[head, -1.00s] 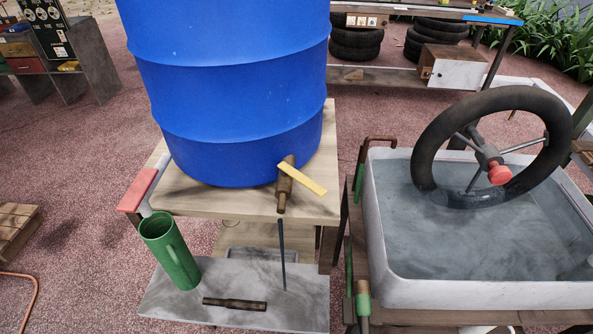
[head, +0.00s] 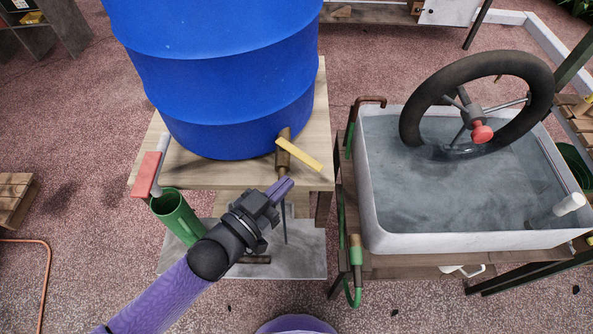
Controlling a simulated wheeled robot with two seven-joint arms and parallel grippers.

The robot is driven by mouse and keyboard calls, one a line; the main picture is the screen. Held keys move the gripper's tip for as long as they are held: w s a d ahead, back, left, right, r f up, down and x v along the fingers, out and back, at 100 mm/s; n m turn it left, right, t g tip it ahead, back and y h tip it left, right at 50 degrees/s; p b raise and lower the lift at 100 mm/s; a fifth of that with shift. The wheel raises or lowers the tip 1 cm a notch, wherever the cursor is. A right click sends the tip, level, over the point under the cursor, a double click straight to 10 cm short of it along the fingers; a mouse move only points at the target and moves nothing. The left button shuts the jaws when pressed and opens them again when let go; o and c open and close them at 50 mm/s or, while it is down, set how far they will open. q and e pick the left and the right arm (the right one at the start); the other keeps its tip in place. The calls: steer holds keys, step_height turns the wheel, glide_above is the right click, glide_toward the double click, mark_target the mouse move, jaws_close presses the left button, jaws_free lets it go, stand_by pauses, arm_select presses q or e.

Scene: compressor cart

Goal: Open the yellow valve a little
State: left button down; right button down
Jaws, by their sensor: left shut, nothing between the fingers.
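The yellow valve handle (head: 299,154) sits on a brown tap (head: 283,150) at the lower front of the blue barrel (head: 215,75). The handle slants down to the right, across the spout. My left gripper (head: 285,186) is shut and empty. In the picture it is just below the handle, close to the spout, and covers part of what lies beneath. I cannot tell whether it touches the tap. My right gripper is not in view.
The barrel stands on a wooden stand (head: 230,175). A green jug (head: 177,217) stands on the grey lower board (head: 305,255), partly behind my arm. A red-handled tool (head: 147,175) is at the stand's left edge. A water basin (head: 450,243) with a black wheel (head: 413,98) is on the right.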

mark_target(299, 156)
arm_select(q)
steer(key=x, duration=0.4)
steer(key=shift+b, duration=0.3)
steer(key=shift+x, duration=0.85)
steer(key=shift+s, duration=0.15)
